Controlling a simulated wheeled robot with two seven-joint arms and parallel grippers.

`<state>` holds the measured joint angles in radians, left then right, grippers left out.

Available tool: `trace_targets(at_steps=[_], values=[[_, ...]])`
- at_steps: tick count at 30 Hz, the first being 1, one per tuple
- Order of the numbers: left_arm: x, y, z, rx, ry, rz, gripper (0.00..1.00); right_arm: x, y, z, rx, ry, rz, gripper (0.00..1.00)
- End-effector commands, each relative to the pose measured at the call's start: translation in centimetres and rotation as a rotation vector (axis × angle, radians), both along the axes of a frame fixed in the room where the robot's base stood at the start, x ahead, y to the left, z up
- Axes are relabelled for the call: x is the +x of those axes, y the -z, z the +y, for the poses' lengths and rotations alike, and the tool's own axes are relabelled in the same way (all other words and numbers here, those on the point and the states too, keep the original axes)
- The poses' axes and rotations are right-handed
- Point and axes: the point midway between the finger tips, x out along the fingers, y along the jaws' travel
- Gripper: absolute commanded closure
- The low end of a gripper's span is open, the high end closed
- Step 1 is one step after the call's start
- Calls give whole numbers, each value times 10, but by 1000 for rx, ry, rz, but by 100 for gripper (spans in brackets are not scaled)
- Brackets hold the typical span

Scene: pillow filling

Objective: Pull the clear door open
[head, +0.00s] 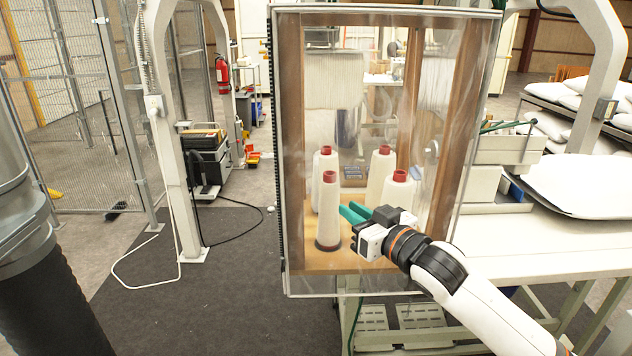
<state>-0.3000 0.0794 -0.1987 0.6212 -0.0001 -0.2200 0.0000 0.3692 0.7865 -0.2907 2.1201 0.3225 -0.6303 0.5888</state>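The clear door (384,22) is a tall see-through panel with a thin grey edge, on the front of a wood-framed cabinet (293,110). A dark hinge-like strip runs down its left side. Its right edge stands out past the wooden frame, and I cannot tell whether it is fully shut or slightly ajar. A pale round spot (432,150), maybe a knob, shows near the right side. My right gripper (354,212) reaches in from the lower right, its green fingers pointing left across the lower panel. The fingers look close together; their gap and any contact are unclear. My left gripper is out of view.
Several cream thread cones (329,210) with red tops stand inside the cabinet. A white work table (540,240) and white pillows (590,185) are at the right. A white post (172,130) with a cable stands left.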

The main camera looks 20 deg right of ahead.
Motion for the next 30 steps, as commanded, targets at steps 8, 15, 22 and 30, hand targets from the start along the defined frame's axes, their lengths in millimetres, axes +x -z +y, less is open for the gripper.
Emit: trace_targets(at_steps=[8,15,22,30], values=[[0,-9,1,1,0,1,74,11,-18,12,5,-19,-22,84],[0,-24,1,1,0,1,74,56,-19,27,3,-19,-21,84],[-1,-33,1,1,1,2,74,91,-17,38,3,-19,-19,84],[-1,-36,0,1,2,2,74,106,-15,43,0,-20,-21,84]])
